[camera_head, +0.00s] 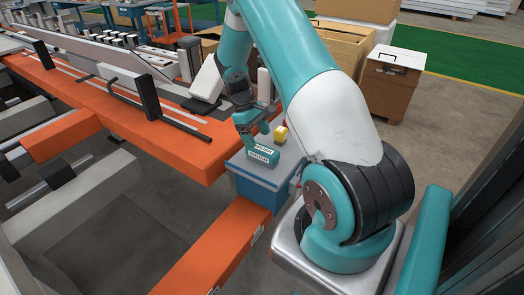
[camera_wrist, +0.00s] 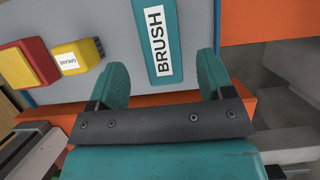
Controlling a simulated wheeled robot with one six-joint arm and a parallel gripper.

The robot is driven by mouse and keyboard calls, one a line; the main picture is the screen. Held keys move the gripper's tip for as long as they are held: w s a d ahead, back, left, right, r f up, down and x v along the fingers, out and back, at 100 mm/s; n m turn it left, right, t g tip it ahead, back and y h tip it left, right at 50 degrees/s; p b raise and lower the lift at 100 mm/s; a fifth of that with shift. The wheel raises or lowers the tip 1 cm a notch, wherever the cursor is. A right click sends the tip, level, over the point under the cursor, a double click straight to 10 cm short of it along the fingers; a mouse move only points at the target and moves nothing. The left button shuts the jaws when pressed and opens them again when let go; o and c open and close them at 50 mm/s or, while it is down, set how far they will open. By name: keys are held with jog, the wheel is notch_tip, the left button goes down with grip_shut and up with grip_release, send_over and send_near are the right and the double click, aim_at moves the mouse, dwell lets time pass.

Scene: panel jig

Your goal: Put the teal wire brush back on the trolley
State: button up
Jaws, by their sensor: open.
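The teal wire brush (camera_head: 264,156), with a white BRUSH label, lies on the grey-blue top of the trolley (camera_head: 253,180). In the wrist view the brush (camera_wrist: 158,45) runs up out of the picture at the top, label facing me. My gripper (camera_head: 254,127) is over the trolley, just above the brush, with its jaws apart. In the wrist view my gripper (camera_wrist: 163,75) shows its two teal fingers spread, with the brush's near end between their lines and a gap on each side. Nothing is held. The height gap is hard to judge.
The orange jig beam (camera_head: 150,125) with black and white clamps is close on the left. Cardboard boxes (camera_head: 390,85) stand behind.

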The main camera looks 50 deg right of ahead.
jog(key=v, duration=0.5)
jog(key=s+a+r+n+t, duration=0.1)
jog(key=a+r+n+t, duration=0.1)
jog(key=a+r, duration=0.6)
jog(key=a+r+n+t, duration=0.1)
jog(key=a+r, duration=0.3)
jog(key=a, duration=0.8)
jog(key=s+a+r+n+y, duration=0.1)
jog(key=s+a+r+y, duration=0.1)
jog(key=s+a, duration=0.7)
jog(key=s+a+r+n+t+y, duration=0.1)
jog(key=s+a+r, duration=0.3)
jog(key=s+a, duration=0.5)
jog(key=shift+s+n+t+y, duration=0.3)
jog(key=shift+s+n+y, duration=0.25)
jog(key=shift+y, duration=0.25)
jog(key=shift+w, duration=0.1)
jog(key=shift+c, duration=0.4)
